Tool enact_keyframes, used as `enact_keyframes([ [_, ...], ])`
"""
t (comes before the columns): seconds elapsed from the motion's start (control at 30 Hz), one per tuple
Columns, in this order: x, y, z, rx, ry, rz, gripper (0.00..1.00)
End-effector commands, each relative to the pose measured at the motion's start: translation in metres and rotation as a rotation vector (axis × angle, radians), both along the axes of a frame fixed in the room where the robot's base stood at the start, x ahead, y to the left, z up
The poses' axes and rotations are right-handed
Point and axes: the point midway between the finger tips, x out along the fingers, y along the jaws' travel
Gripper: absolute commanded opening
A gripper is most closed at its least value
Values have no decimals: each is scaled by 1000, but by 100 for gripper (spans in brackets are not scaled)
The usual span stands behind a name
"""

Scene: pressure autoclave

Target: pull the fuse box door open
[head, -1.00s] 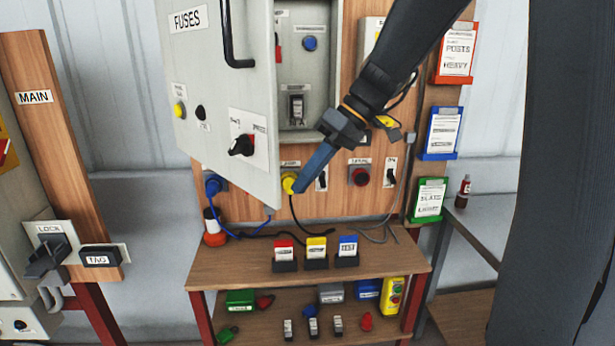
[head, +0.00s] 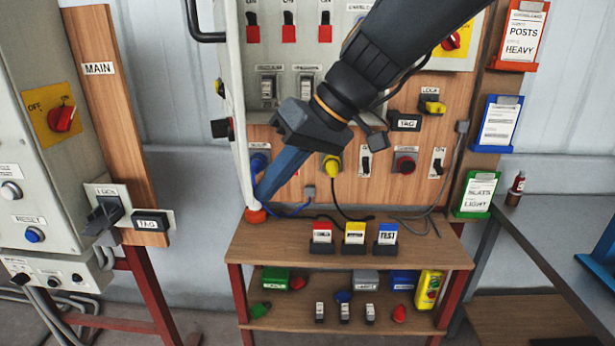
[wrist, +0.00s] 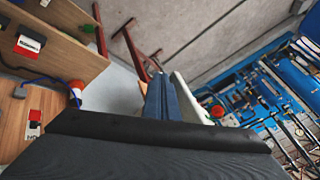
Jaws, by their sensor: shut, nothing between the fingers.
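The fuse box door (head: 240,120) stands wide open and is nearly edge-on in the head view, with its black handle (head: 208,36) on the left side. The open fuse box (head: 338,58) shows red switches and grey breakers inside; my arm covers part of it. My gripper (head: 262,196) is shut and empty, its blue fingers pointing down-left at the inner side of the door near its lower free corner. In the wrist view the shut fingers (wrist: 160,90) are beside the pale door edge (wrist: 186,96); whether they touch it I cannot tell.
Below is a wooden shelf (head: 280,241) with several coloured cards and blocks. The MAIN post (head: 105,110) and a grey cabinet (head: 30,130) stand left, with a gap before the door. Document holders (head: 496,122) and a grey table (head: 560,215) are on the right.

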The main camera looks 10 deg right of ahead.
Motion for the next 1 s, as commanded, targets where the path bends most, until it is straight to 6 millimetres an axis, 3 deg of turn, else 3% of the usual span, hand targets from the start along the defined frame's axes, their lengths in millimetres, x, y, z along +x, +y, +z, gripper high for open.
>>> enact_keyframes([
  [0.2,-15,62,-1,0,0,7,0],
  [0.5,-19,124,-1,-1,1,3,0],
  [0.7,-19,147,-1,-1,1,1,0],
  [1.0,-17,159,0,-1,1,-2,0],
])
